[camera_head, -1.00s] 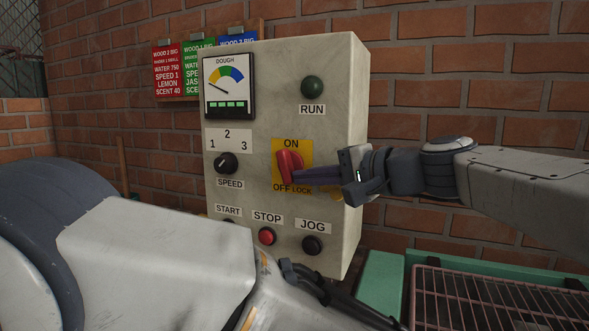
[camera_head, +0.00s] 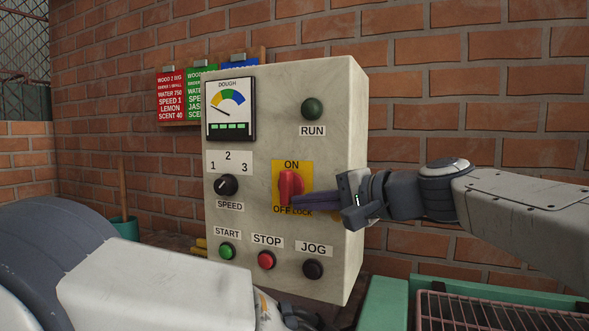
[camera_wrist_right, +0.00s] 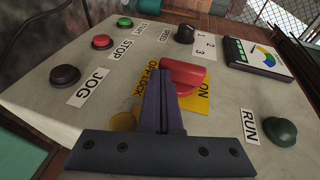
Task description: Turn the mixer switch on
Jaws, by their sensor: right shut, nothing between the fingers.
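The mixer switch (camera_head: 290,187) is a red rotary handle on a yellow plate, marked ON above and OFF LOCK below. Its handle stands upright, in line with the ON mark. It also shows in the right wrist view (camera_wrist_right: 187,76). My right gripper (camera_head: 300,201) is shut and empty, its fingers coming in from the right at the lower part of the switch. In the right wrist view its fingertips (camera_wrist_right: 160,76) are at the handle's side; I cannot tell whether they touch.
The grey control box (camera_head: 340,180) also bears a speed knob (camera_head: 226,185), a green start button (camera_head: 227,251), a red stop button (camera_head: 266,260), a black jog button (camera_head: 312,269) and a green run lamp (camera_head: 312,109). A green-edged rack (camera_head: 470,312) lies at lower right.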

